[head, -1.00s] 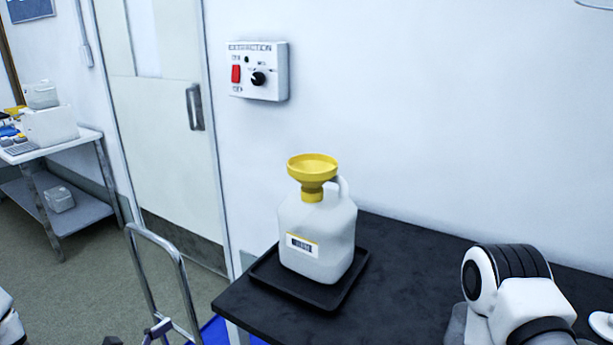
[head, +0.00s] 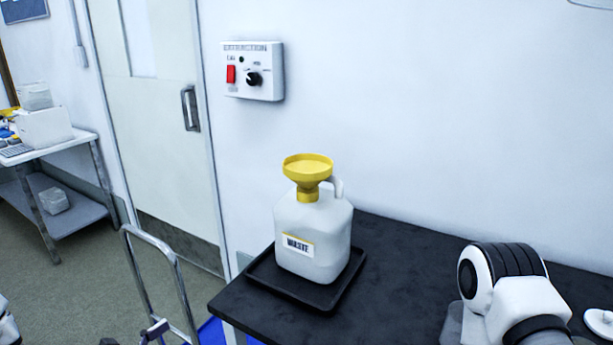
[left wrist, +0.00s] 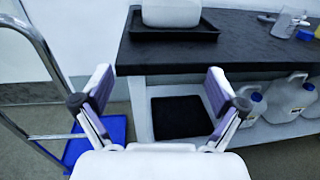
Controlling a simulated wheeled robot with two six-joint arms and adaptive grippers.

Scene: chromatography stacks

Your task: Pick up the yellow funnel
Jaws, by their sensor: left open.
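The yellow funnel (head: 307,173) sits upright in the neck of a white jug (head: 312,235) labelled WASTE. The jug stands in a black tray (head: 262,276) on the left end of the dark bench. In the left wrist view only the lower part of the jug (left wrist: 171,12) shows, in the tray (left wrist: 173,34); the funnel is out of that view. My left gripper (left wrist: 160,91) is open and empty, in front of the bench edge. Part of it shows at the bottom edge of the head view (head: 153,335). My right gripper is not in view.
The dark bench (head: 392,262) has a bare stretch right of the tray. A metal handrail (head: 165,255) of a cart stands left of the bench. Several jugs (left wrist: 285,98) stand on the shelf under the bench. A control box (head: 253,72) hangs on the wall.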

